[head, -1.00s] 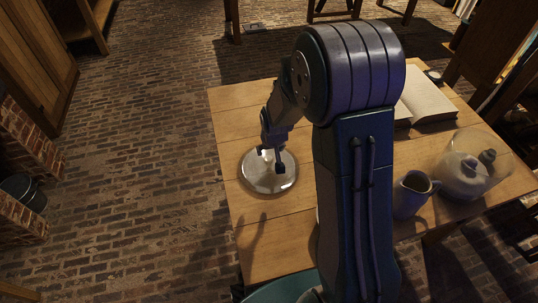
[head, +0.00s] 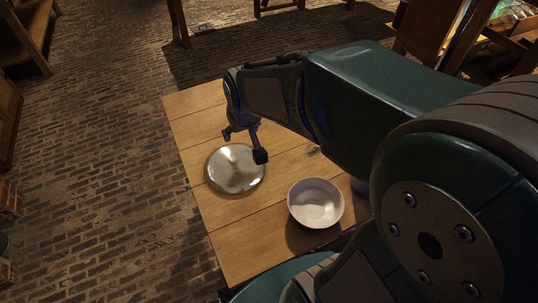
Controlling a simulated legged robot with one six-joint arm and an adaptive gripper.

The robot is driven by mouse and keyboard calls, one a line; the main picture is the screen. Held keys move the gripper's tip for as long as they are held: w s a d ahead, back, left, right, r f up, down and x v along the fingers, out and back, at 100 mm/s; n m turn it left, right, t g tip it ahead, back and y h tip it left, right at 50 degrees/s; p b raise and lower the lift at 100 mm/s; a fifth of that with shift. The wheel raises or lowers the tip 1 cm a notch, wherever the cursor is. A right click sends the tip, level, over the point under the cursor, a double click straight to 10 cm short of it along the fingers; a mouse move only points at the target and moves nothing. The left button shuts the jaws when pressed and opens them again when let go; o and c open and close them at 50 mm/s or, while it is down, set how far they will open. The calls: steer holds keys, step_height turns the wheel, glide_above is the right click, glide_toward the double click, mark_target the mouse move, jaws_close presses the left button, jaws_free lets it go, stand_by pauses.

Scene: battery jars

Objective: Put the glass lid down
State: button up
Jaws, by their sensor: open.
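The glass lid (head: 236,170) lies on the left part of the wooden table (head: 205,204). It is round and shiny, with a small knob at its middle. My gripper (head: 243,146) is above the lid's far right side, with its two fingers spread apart and nothing between them. One fingertip overlaps the lid's right edge in the picture; I cannot tell if it touches.
A white bowl (head: 315,203) stands on the table to the right of the lid, near the front. My arm hides the table's right part. The table's left edge is close to the lid, with brick floor (head: 90,190) beyond it.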

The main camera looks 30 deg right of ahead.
steer(key=s+r, duration=0.3)
steer(key=s, duration=0.4)
steer(key=s+r+t, duration=0.1)
steer(key=s+r, duration=0.3)
steer(key=s, duration=0.4)
steer(key=shift+r, duration=0.3)
steer(key=c, duration=0.3)
steer(key=shift+d, duration=0.1)
